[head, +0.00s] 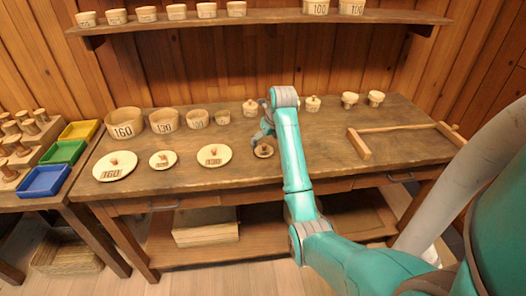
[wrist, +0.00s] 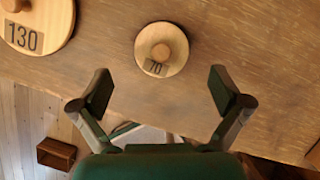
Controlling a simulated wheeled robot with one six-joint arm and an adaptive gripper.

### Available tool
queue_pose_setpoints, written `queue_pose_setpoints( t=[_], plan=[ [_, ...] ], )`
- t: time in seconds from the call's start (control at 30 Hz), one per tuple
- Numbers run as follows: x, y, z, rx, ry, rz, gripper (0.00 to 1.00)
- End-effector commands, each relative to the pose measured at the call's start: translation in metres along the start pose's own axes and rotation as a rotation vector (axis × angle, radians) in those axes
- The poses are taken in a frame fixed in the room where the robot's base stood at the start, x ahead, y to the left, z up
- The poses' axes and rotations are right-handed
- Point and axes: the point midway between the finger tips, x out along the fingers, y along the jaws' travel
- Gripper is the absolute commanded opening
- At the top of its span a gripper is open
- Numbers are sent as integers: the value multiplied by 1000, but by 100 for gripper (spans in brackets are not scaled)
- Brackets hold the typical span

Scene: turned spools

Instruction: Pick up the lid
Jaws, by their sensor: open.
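A small round wooden lid marked 70 (wrist: 161,50) with a turned knob lies flat on the workbench, ahead of my gripper (wrist: 160,76) in the wrist view. My gripper is open and empty, its two fingers apart on either side of the space just short of the lid. In the head view the small lid (head: 264,152) lies near the bench's front edge, close to my gripper (head: 262,134), partly hidden by my arm. Larger pale lids lie to the left: one marked 160 (head: 115,172), a middle one (head: 163,163) and one marked 130 (head: 214,160).
Wooden tubs, one marked 160 (head: 124,130), stand behind the lids. Small lidded pots (head: 313,104) and cups stand at the back. A wooden frame (head: 362,150) lies on the right. Coloured trays (head: 63,152) are at the left. A shelf (head: 270,16) hangs above.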

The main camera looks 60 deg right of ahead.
Motion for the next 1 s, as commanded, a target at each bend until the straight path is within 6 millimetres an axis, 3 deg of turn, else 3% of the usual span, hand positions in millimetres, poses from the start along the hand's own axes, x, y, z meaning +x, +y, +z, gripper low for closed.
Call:
queue_pose_setpoints(
  t=[0.17, 0.5, 0.8, 0.87, 1.0],
  plan=[
    [10, 0, 0, 0, 1, 0, 100],
    [53, -1, 1, 0, 0, 1, 100],
    [58, -2, 2, -1, -2, 0, 100],
    [58, -2, 2, -1, -2, 0, 90],
    [58, -2, 2, 0, -1, 0, 55]
  ],
)
